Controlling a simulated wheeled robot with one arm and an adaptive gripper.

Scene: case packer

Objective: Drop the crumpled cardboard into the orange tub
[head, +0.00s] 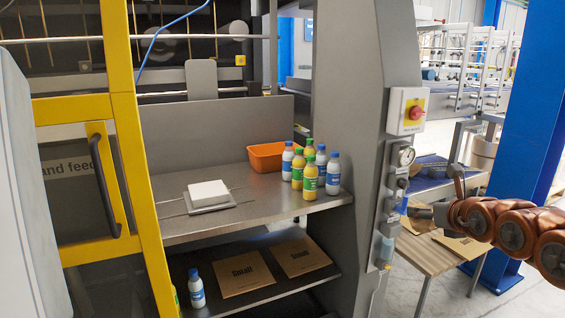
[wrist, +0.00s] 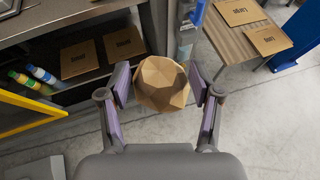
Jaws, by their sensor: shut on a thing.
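The crumpled cardboard (wrist: 162,84) is a tan, faceted lump between the two fingers of my gripper (wrist: 159,82) in the wrist view. My gripper is shut on it and holds it in the air above the floor. The orange tub (head: 267,157) stands at the back of the grey shelf (head: 262,200) in the head view, behind the bottles. Its inside is mostly hidden. The tub is not visible in the wrist view. In the head view my arm is at the far right, well away from the tub.
Several blue and yellow bottles (head: 310,182) stand right of the tub's front. A white block (head: 208,193) sits on the shelf's left. A grey machine column (head: 350,120) stands between shelf and arm. A wooden table (head: 432,256) holds flat cardboard pieces.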

